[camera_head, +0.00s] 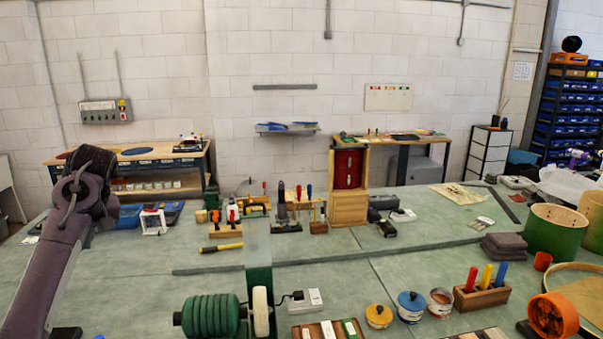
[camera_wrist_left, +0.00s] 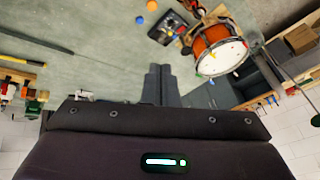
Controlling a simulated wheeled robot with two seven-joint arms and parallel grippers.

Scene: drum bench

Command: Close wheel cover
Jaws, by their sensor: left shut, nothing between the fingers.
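A bench grinder with a green ribbed motor (camera_head: 210,316) and a pale wheel (camera_head: 261,311) stands at the front of the bench in the head view. A flat upright cover (camera_head: 257,241), pale above and dark green below, rises behind the wheel and looks raised. My left arm comes in at the left edge, well apart from the grinder. In the left wrist view my left gripper (camera_wrist_left: 161,82) has its dark fingers together with nothing between them. The wrist view does not show the grinder clearly. My right gripper is not in view.
A white switch box (camera_head: 306,300) sits right of the wheel. Paint tins (camera_head: 411,306), a wooden holder with coloured handles (camera_head: 482,297) and an orange fan (camera_head: 552,316) stand further right. A yellow-handled hammer (camera_head: 222,247) lies behind. The bench left of the grinder is mostly clear.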

